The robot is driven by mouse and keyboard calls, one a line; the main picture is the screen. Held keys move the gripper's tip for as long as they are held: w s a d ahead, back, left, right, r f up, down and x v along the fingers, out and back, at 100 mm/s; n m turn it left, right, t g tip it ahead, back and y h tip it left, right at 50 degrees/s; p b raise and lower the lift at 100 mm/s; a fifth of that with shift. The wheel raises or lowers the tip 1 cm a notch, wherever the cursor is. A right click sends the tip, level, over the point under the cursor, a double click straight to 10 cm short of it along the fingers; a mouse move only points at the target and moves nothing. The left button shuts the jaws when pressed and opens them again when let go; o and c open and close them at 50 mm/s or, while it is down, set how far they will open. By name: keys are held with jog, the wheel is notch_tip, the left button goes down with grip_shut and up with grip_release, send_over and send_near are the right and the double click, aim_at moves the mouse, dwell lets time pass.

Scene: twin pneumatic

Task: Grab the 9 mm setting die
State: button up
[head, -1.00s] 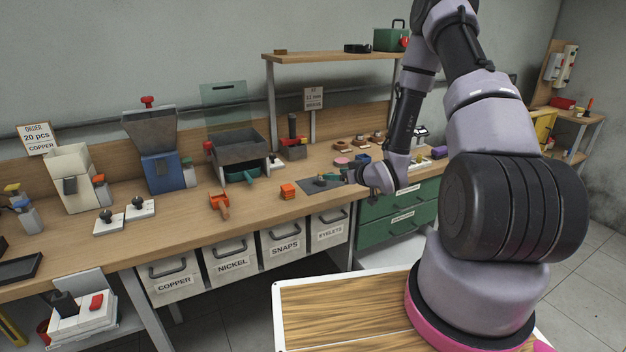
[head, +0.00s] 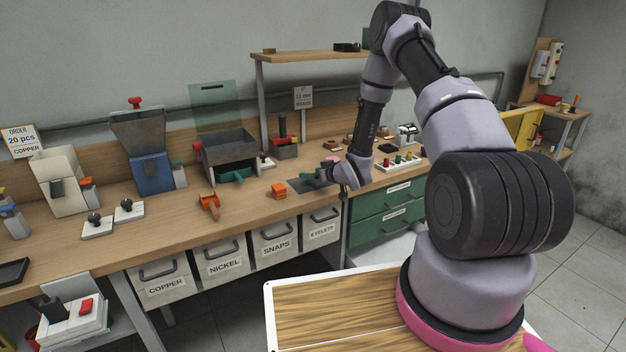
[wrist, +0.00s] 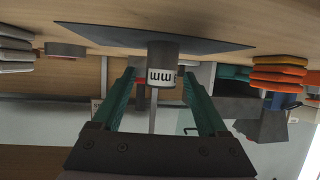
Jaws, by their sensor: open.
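A small dark grey cylinder with a white label (wrist: 163,68), apparently the setting die, appears in the wrist view against a flat dark mat (wrist: 110,36). The label shows upside down and reads "mm"; its number cannot be seen. My gripper (wrist: 158,78) is open, with one green finger on each side of the cylinder's image. I cannot tell whether the cylinder is fully between the fingertips or just beyond them. In the head view my gripper (head: 322,175) is low over the dark mat (head: 297,188), largely hiding the cylinder.
An orange stack (wrist: 280,72) lies beside the mat; it also shows in the head view (head: 279,191). A grey hopper tray (head: 230,152) stands behind left. A rack of coloured pegs (head: 400,161) is at right.

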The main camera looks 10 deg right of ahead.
grip_shut()
